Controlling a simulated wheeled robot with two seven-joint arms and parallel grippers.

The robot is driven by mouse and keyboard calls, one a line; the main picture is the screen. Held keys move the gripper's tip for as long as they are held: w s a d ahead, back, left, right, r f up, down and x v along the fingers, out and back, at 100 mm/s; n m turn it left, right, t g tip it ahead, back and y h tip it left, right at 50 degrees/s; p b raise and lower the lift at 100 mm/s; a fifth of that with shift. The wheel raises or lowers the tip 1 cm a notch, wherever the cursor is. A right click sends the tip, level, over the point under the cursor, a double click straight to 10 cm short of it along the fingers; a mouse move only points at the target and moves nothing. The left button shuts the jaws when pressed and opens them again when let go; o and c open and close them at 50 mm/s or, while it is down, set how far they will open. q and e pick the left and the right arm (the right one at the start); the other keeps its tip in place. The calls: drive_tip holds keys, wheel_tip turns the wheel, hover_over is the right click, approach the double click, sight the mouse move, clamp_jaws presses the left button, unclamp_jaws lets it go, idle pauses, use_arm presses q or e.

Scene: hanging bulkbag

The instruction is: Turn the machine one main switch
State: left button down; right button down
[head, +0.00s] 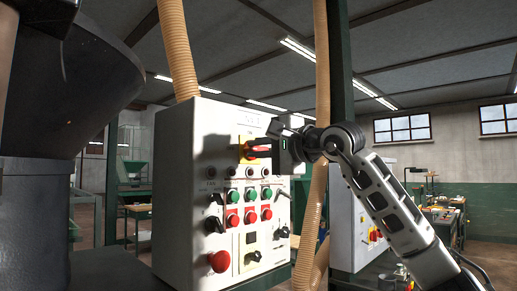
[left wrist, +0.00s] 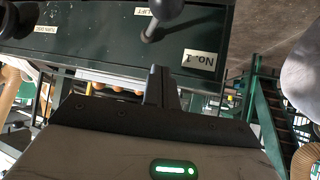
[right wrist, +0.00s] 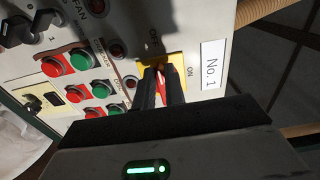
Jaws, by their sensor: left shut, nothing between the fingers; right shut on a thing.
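The main switch is a red handle on a yellow plate (head: 243,155), high on the front of the white control cabinet (head: 175,195). In the right wrist view the yellow plate (right wrist: 176,62) lies beside a "No. 1" label (right wrist: 213,64), with the red handle (right wrist: 161,80) between the fingers. My right gripper (head: 262,149) is shut on this handle, and its fingers hide part of it. My left gripper (left wrist: 161,84) is shut and empty, in front of a dark green panel (left wrist: 110,45) with levers and a "No.1" label (left wrist: 199,60). It is not seen in the head view.
Green and red buttons (head: 250,215), black selector knobs and a red mushroom button (head: 219,262) sit below the switch. A second cabinet (head: 352,225) stands behind to the right. Ribbed hoses (head: 178,50) run down to the cabinet and past it. A dark hopper (head: 65,90) fills the left.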

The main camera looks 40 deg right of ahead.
drive_tip(key=c, duration=1.5)
unclamp_jaws()
drive_tip(key=shift+o, duration=0.2)
drive_tip(key=shift+s, duration=0.1)
